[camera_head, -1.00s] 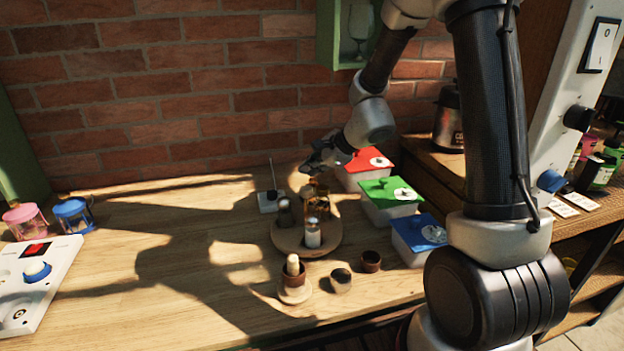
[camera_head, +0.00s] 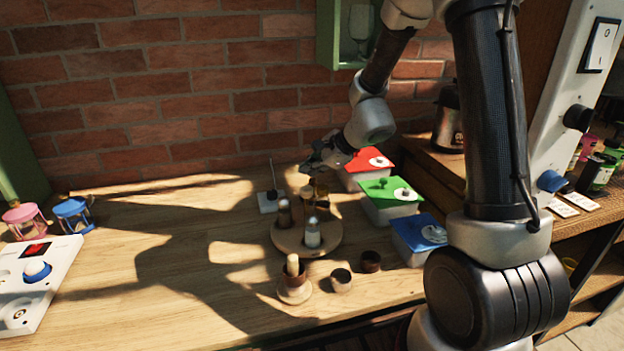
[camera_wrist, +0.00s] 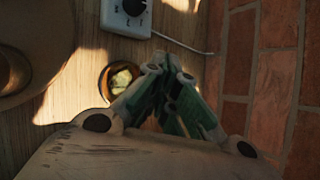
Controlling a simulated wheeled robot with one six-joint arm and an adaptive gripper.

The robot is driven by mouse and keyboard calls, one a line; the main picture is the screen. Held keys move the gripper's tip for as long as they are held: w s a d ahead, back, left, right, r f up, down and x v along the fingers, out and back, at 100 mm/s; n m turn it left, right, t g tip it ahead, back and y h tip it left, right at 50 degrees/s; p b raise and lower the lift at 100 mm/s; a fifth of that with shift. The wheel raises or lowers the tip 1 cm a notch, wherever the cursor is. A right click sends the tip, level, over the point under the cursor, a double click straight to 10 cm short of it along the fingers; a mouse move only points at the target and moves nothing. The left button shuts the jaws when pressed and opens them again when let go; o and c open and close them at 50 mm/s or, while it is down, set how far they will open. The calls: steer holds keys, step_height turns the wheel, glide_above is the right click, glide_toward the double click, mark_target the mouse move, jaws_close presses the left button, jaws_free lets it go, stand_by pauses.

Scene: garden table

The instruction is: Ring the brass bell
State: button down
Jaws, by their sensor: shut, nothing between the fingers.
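I cannot pick out the brass bell for certain. In the head view, a small amber-brown item (camera_head: 320,194) stands at the back of the round wooden tray (camera_head: 283,243), just below my gripper (camera_head: 318,163) and partly hidden by it. In the wrist view, a round brownish-rimmed item with a pale yellow middle (camera_wrist: 121,79) lies just left of my fingertips; I cannot tell if it is the bell. My gripper (camera_wrist: 168,72) is shut and empty, above the table near the brick wall. Contact with anything cannot be seen.
A white box with a black knob (camera_wrist: 125,18) stands close by. Shakers (camera_head: 312,234) stand on the tray. Red (camera_head: 366,160), green (camera_head: 388,190) and blue (camera_head: 419,231) lidded boxes line the right. Small cups (camera_head: 341,281) stand in front. The table's left middle is clear.

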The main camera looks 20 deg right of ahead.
mark_target(311, 180)
steer(key=shift+f, duration=0.5)
stand_by(0.4)
steer(key=shift+r, duration=0.55)
step_height(311, 180, up, 6)
stand_by(0.5)
stand_by(0.4)
